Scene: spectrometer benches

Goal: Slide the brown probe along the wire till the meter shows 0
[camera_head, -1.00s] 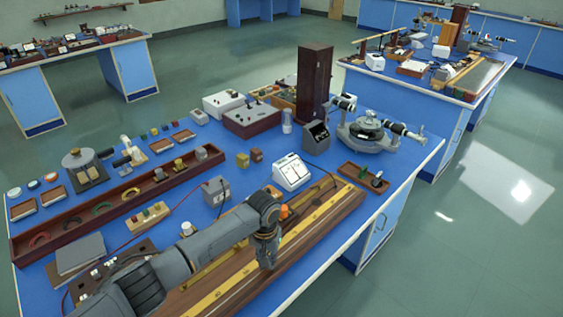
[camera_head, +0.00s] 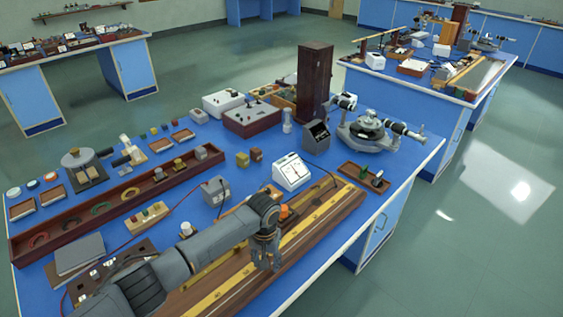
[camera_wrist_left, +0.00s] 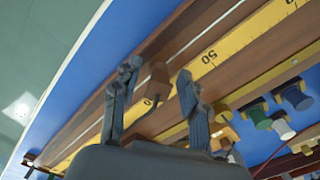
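My left gripper (camera_head: 267,265) is over the long wooden wire board (camera_head: 328,222) with yellow scales, at the bench's front. In the left wrist view the gripper (camera_wrist_left: 159,72) has its fingers spread wide apart. The board's scale (camera_wrist_left: 230,48) carries a 50 mark. My right gripper is out of view.
A grey box (camera_head: 215,190) and a long wooden tray (camera_head: 80,218) lie behind my left arm. A small tray (camera_head: 365,179) is beyond the board's far end. A red lead runs across the bench. The blue strip along the front edge is clear.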

